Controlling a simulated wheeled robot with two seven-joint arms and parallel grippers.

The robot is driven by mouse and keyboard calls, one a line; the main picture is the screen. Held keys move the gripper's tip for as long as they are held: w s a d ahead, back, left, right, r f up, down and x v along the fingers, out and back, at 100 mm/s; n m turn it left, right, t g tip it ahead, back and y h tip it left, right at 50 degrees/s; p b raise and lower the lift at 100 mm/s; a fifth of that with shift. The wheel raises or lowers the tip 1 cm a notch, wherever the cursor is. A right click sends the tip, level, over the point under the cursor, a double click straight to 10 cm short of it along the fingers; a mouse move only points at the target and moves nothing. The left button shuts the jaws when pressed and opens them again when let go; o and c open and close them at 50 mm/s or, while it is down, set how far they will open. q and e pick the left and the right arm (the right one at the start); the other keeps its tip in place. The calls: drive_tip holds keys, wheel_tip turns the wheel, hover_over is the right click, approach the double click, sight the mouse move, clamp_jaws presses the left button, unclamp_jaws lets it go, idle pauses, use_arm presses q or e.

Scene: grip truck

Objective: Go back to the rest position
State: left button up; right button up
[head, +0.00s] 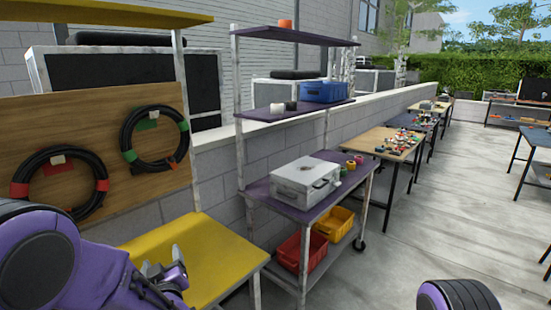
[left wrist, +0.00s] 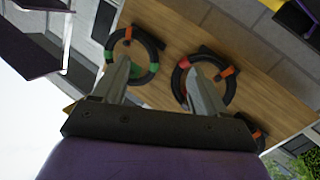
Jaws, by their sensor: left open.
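My left gripper (head: 164,266) is low in the head view, in front of the yellow shelf top (head: 205,250). Its jaws are open with nothing between them. In the left wrist view its two fingers (left wrist: 160,68) stand apart in front of a wooden board. A black cable coil with green tape (head: 128,140) and one with red tape (head: 20,190) hang on the wooden board (head: 60,118) in the head view, clear of the gripper. My right gripper is out of view; only a purple part of my own body shows at bottom right.
A purple-shelved cart holds a silver case (head: 306,182), a blue bin (head: 323,92), and red (head: 289,252) and yellow (head: 335,224) bins below. A wooden-topped table (head: 372,142) with small items stands beyond. The paved floor (head: 420,235) on the right is open.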

use_arm(q)
drive_tip(key=s+f+g+h+b, duration=0.1)
drive_tip(key=s+f, duration=0.2)
drive_tip(key=f, duration=0.4)
drive_tip(key=s+f+g+h, duration=0.1)
drive_tip(key=s+f+g, duration=0.15)
drive_tip(key=f, duration=0.45)
drive_tip(key=s+a+f+m+g+h+b, duration=0.1)
drive_tip(key=s+f+g+b, duration=0.2)
drive_tip(key=s+f, duration=1)
drive_tip(key=s+a+f+g+h+b, duration=0.1)
drive_tip(key=s+f+g+b, duration=0.2)
drive_tip(key=s+f, duration=1)
drive_tip(key=s+g, duration=0.2)
drive_tip(key=s, duration=0.4)
drive_tip(key=shift+a+m+g, duration=0.3)
drive_tip(key=shift+m+g, duration=0.05)
drive_tip(key=shift+m, duration=0.05)
drive_tip(key=shift+f, duration=0.1)
